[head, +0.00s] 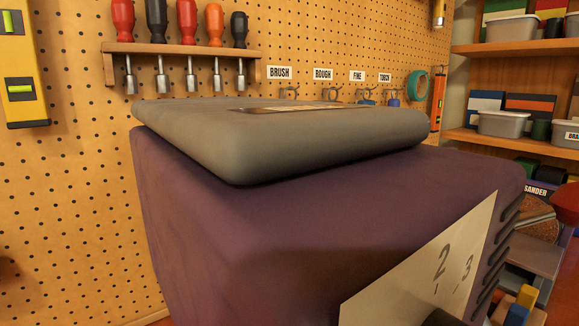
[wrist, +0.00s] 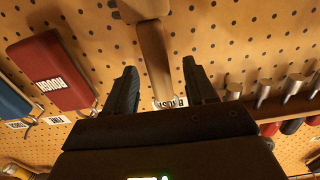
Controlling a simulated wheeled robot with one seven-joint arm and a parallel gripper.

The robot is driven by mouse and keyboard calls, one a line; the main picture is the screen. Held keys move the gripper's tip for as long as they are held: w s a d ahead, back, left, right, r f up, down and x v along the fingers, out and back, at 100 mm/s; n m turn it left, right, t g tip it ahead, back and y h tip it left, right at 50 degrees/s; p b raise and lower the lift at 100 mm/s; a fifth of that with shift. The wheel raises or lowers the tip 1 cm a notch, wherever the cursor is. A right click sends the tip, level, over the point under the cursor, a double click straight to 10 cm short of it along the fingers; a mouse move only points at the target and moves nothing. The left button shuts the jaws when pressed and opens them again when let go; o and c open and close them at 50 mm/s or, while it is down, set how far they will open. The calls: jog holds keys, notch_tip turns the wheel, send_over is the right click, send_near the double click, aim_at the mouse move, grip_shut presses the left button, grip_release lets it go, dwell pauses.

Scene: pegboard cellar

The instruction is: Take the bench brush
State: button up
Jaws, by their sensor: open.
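The bench brush shows in the wrist view as a wooden handle (wrist: 156,62) hanging against the pegboard, its wider end cut off by the top edge. The handle's lower end in the picture is at a hook beside the BRUSH label (wrist: 170,102). My gripper (wrist: 161,85) is open, one finger on each side of the handle, with gaps left and right. I cannot tell how deep the handle sits between the fingers. In the head view the BRUSH label (head: 279,73) shows above a hook; the brush and my gripper are hidden or out of view.
A purple machine (head: 300,215) with a grey top (head: 290,140) fills the head view's middle. Screwdrivers (head: 187,30) hang in a rack (head: 180,50) left of the label. In the wrist view a red block (wrist: 52,70) and blue block (wrist: 12,104) hang left of my gripper.

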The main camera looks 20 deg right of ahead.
jog(key=x, duration=0.2)
jog(key=shift+w+a, duration=0.1)
jog(key=shift+w, duration=0.25)
jog(key=shift+c, duration=0.3)
grip_shut()
